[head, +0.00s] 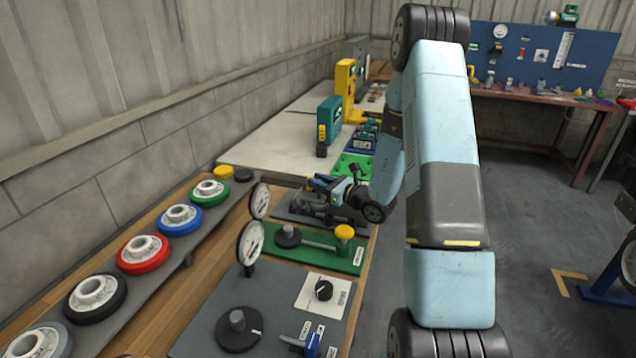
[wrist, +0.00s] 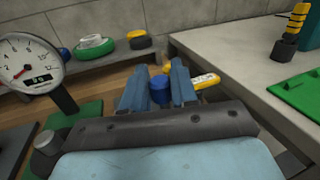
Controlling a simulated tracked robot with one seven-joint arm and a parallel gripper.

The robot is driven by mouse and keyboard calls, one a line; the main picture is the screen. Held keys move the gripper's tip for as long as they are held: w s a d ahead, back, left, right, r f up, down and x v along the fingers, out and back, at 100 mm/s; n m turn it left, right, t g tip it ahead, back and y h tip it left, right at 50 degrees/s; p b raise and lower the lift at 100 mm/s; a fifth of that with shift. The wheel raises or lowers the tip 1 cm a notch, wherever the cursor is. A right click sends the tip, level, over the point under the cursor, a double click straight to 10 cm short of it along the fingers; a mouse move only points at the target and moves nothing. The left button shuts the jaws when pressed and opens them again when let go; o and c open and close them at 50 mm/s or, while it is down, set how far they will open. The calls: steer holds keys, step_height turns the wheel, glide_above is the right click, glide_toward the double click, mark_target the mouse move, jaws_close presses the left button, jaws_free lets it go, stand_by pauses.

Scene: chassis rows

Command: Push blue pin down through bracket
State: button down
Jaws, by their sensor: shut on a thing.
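The blue pin (wrist: 159,90) shows as a short, rounded blue top in the wrist view. It sits between the two blue fingers of my gripper (wrist: 158,86), which is shut on it. In the head view my gripper (head: 326,188) is low over a dark grey plate (head: 290,212) on the bench, and the pin cannot be told from the fingers there. The bracket cannot be made out clearly; the fingers and wrist hide most of the spot beneath. A yellow piece with a pale label (wrist: 206,80) lies just right of the fingers.
A green plate with a yellow knob (head: 344,232) is just in front of the gripper. Round gauges (head: 249,243) stand at its left. Coloured wheels (head: 180,219) line a shelf along the wall. A pale table (head: 278,150) lies behind.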

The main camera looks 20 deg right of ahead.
steer(key=shift+f, duration=0.45)
steer(key=c, duration=0.8)
jaws_free()
steer(key=v, duration=1.3)
steer(key=shift+s+d+f, duration=0.1)
steer(key=shift+s+d, duration=0.15)
